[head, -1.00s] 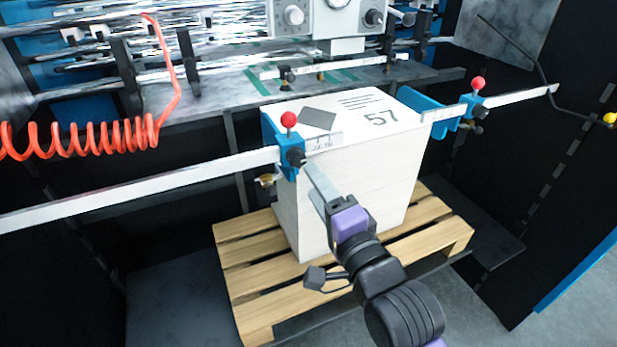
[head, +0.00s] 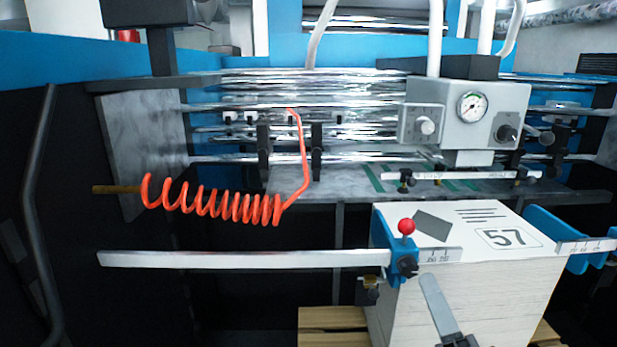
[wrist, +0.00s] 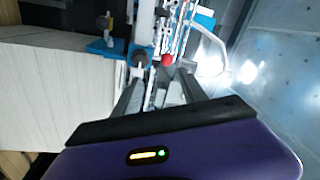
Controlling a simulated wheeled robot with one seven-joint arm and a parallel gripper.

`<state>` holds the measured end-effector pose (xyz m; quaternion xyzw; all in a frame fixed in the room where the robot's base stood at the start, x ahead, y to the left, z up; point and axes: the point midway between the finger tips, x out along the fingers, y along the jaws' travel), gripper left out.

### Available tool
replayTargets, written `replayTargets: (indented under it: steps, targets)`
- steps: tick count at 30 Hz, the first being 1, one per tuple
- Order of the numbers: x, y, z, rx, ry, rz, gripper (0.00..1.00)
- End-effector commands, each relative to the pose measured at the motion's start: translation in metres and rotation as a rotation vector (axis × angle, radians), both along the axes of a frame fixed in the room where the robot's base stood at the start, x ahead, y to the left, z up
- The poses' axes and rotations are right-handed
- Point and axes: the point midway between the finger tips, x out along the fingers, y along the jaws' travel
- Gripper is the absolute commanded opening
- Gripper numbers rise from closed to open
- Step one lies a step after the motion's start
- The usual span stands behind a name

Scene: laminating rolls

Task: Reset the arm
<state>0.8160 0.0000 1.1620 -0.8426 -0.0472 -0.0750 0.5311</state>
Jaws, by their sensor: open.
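My gripper (head: 430,284) shows only in part at the bottom of the head view, its grey fingers pointing up in front of the white paper stack (head: 470,300). In the wrist view my gripper (wrist: 160,84) is open, with its two fingers apart and nothing seen held between them. Beyond the fingertips is the red ball knob (wrist: 168,60) of the blue side clamp, which in the head view (head: 404,262) sits at the stack's left front corner. I cannot tell whether the fingers touch the clamp. Most of my arm is outside the head view.
A pale metal bar (head: 240,259) runs left from the clamp. The stack stands on a wooden pallet (head: 330,318). An orange coiled hose (head: 215,205) hangs at left. Shiny rollers (head: 300,85) and a grey gauge box (head: 465,115) are behind. A blue guide (head: 565,240) is at right.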

Motion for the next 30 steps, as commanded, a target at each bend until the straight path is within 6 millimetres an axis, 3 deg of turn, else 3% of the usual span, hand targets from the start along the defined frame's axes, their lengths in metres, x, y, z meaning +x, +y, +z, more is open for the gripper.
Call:
replayTargets:
  steps: [5, 11, 21, 30]
  targets:
    - [-0.03, 0.001, -0.011, -0.259, -0.042, -0.05, 0.5]
    - [-0.08, 0.001, -0.044, -0.541, -0.032, -0.101, 0.5]
    - [-0.19, 0.001, -0.106, -0.957, 0.077, -0.124, 0.5]
    - [-0.289, 0.0, -0.146, -1.133, 0.243, -0.043, 0.5]
